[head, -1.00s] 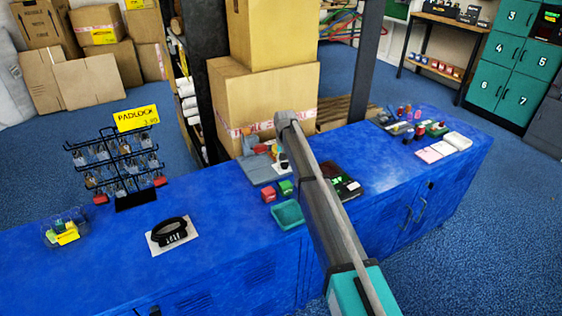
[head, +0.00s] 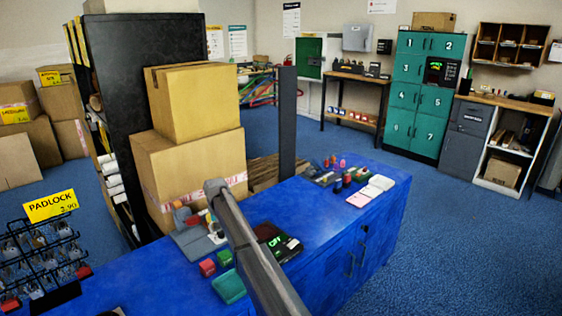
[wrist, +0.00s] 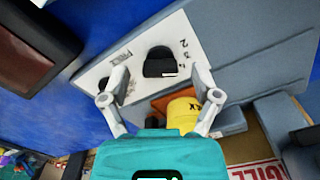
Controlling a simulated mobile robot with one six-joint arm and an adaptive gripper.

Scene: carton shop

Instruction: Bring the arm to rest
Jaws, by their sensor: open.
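My arm reaches across the blue counter (head: 320,215) in the head view, its far end above the back edge near a grey stand. The jaws are hidden there by my own arm. In the wrist view my gripper (wrist: 160,98) is open with a finger on each side and nothing held. Below and beyond the fingers lie a white card (wrist: 135,68) with markings, a small black object (wrist: 159,62) on it, and a yellow object (wrist: 183,116) near the right finger. I cannot tell how far below the fingers they are.
Stacked cartons (head: 190,165) stand just behind the counter by a dark post. A padlock rack (head: 40,255) is at left. Red and green blocks, a green tray (head: 229,287) and a dark card terminal (head: 277,242) sit around my arm. Blue floor at right is clear.

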